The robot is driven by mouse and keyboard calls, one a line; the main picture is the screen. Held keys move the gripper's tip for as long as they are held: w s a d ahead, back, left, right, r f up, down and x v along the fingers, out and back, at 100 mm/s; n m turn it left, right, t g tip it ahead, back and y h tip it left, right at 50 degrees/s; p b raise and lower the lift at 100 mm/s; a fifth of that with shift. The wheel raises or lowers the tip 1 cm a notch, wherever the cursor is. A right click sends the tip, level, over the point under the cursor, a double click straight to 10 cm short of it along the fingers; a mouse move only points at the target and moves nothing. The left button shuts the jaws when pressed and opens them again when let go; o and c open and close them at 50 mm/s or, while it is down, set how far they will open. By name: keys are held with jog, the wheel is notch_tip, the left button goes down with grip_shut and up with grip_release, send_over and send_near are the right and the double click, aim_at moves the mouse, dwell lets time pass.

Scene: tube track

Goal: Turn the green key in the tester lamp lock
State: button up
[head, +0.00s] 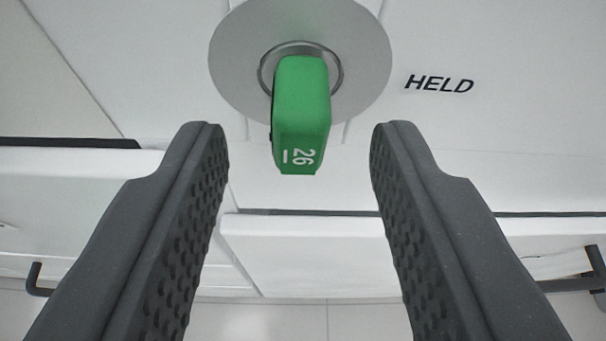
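The green key (301,112) sits in the lock, a round grey plate (235,65) with a metal ring (337,75) at the top middle of the head view. The key's end faces me and bears the white marking "26" with a short bar beside it. My gripper (300,150) is open, with one dark textured finger on each side of the key. Clear gaps show between the key and both fingers, and nothing is held. The part of the key inside the lock is hidden.
The black word "HELD" (439,84) is printed on the white panel (500,130) right of the lock. White ledges (310,250) run below. A dark handle (36,281) shows at lower left and another (597,268) at the right edge.

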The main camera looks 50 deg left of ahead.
jog(key=b+v, duration=0.2)
jog(key=v, duration=1.1)
jog(key=w+d+r+m+t+h+b, duration=0.1)
jog(key=w+d+r+t+h, duration=0.15)
jog(key=w+r, duration=0.5)
jog(key=w+d+r+t+h+b, duration=0.25)
jog(key=w+r+h, duration=0.2)
jog(key=r, duration=0.55)
notch_tip(320, 180, up, 24)
jog(key=d+m+t+h+b, duration=0.1)
jog(key=m+t+h+b, duration=0.15)
jog(key=m+h, duration=0.2)
jog(key=s+a+r+m+h+b, duration=0.1)
jog(key=s+a+r+m+h, duration=0.15)
jog(key=s+r, duration=0.45)
jog(key=s+a+r+m+h+b, duration=0.1)
jog(key=s+a+r+m, duration=0.15)
jog(key=s+r, duration=0.5)
jog(key=s+a+r+y+b, duration=0.1)
jog(key=s+a+r+y, duration=0.1)
jog(key=s+a, duration=0.3)
jog(key=s+a+r+y+b, duration=0.1)
jog(key=s+a+r, duration=0.4)
jog(key=s, duration=0.5)
jog(key=shift+s+a+m+y, duration=0.35)
jog(key=shift+a+m+y, duration=0.1)
jog(key=shift+a+y, duration=0.25)
